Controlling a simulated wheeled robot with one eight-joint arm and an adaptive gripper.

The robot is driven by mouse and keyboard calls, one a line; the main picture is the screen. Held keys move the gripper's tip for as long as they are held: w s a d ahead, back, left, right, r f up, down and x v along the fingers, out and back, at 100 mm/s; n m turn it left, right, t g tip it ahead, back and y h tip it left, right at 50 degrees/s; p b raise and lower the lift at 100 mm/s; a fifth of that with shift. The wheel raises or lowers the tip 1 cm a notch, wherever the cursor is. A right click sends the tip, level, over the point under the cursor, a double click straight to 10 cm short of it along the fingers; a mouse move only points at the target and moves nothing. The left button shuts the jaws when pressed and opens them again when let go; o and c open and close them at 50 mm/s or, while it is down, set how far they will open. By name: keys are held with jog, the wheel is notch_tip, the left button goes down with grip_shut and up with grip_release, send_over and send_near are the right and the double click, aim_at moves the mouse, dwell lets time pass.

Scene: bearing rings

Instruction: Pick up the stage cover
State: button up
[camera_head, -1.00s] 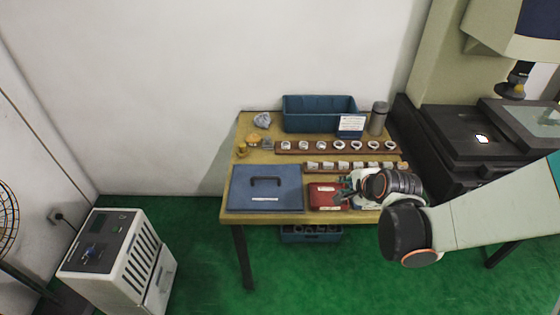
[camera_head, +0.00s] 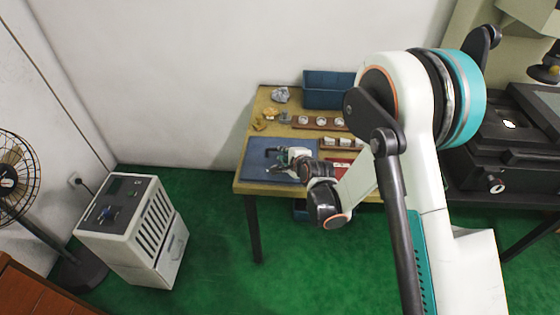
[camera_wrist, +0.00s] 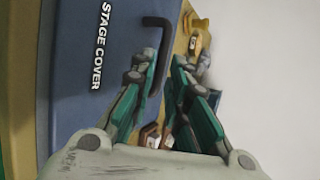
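The stage cover (camera_head: 254,163) is a flat blue panel lying at the front left of the table. In the wrist view the cover (camera_wrist: 85,95) fills the left side, with a white "STAGE COVER" label. Its dark bar handle (camera_wrist: 158,40) rises near the middle of that view. My gripper (camera_wrist: 163,66) is open, its green-sided fingers spread, with the handle's bar reaching toward the gap between them. In the head view my gripper (camera_head: 275,168) is over the right part of the cover and partly hides it. Contact with the handle cannot be told.
The tan table (camera_head: 244,188) also bears a blue bin (camera_head: 325,95), rows of white rings on wooden strips (camera_head: 320,124) and a red box (camera_head: 338,166) right of the cover. A white cabinet unit (camera_head: 135,225) stands on the green floor to the left.

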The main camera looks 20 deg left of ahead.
aim_at(281, 154)
jog(key=shift+b+x, duration=1.45)
jog(key=shift+x, duration=2.05)
jog(key=shift+d+r, duration=0.1)
jog(key=shift+r, duration=0.05)
grip_shut()
